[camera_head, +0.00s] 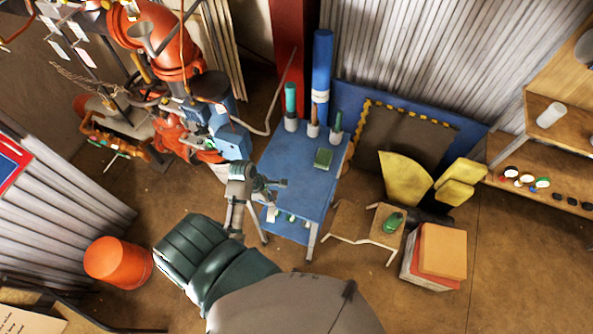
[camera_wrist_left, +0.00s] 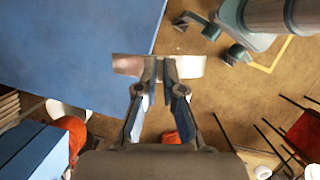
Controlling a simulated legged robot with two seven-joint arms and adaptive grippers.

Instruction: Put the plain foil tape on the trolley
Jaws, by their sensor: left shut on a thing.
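My left gripper (camera_head: 272,187) is at the left edge of the blue trolley (camera_head: 287,158) in the head view. In the left wrist view my left gripper (camera_wrist_left: 166,68) is shut on a shiny silvery-pink piece, which looks like the foil tape (camera_wrist_left: 190,67). The tape sticks out on both sides of the fingertips. I cannot make it out in the head view. I do not see my right gripper.
A green block (camera_head: 323,158) lies on the trolley top, with several upright tubes behind it, including a tall blue roll (camera_head: 321,80). The front left of the top is clear. A small table (camera_head: 383,223) stands to the right. An orange bucket (camera_head: 118,262) stands at left.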

